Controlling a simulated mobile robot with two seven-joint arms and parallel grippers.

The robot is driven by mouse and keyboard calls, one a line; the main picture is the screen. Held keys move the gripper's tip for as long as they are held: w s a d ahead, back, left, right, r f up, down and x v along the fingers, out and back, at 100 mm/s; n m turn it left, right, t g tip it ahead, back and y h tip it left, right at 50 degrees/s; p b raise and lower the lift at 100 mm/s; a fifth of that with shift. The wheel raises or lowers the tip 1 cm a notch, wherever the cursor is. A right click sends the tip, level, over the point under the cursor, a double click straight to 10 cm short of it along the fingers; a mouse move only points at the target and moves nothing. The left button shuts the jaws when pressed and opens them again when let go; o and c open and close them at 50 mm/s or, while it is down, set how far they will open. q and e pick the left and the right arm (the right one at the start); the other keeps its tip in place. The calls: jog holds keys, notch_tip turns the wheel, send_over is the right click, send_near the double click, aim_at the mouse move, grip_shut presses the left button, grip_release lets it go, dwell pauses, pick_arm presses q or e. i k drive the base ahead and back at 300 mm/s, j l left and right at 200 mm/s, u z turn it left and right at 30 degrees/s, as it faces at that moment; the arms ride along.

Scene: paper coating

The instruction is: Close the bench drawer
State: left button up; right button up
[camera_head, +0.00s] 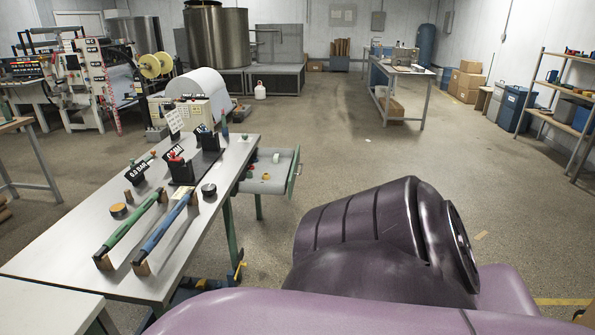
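The bench (105,235) has a light grey top and green legs, and stands left of centre. Its drawer (276,182) is pulled out from the bench's right side, near the far end. The drawer's greenish front panel (294,170) faces right, with a handle on it. A white roll (276,157) and small yellowish items lie inside the drawer. A large purple link of my own arm fills the lower middle and right of the view. Neither of my grippers is in view.
A green-handled bar (130,228) and a blue-handled bar (165,230) lie on wooden blocks on the bench, near black stands with labels. Open floor (370,155) lies right of the drawer. A shelf rack (560,100) stands far right, and a coating machine (85,85) far left.

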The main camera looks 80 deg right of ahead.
aim_at(283, 174)
jog(key=z, duration=1.2)
jog(key=l+z, duration=0.15)
jog(key=z, duration=0.25)
jog(key=i+l+z, duration=0.1)
jog(key=z, duration=0.3)
jog(key=l+z, duration=0.1)
jog(key=z, duration=0.25)
jog(key=i+l, duration=0.3)
jog(key=i, duration=0.2)
jog(key=i+l, duration=0.3)
jog(key=i, duration=0.15)
jog(key=i+l+u, duration=0.3)
jog(key=i+l, duration=0.15)
jog(key=i, duration=0.35)
jog(key=i+l+u, duration=0.3)
jog(key=i+l, duration=0.3)
jog(key=i, duration=0.2)
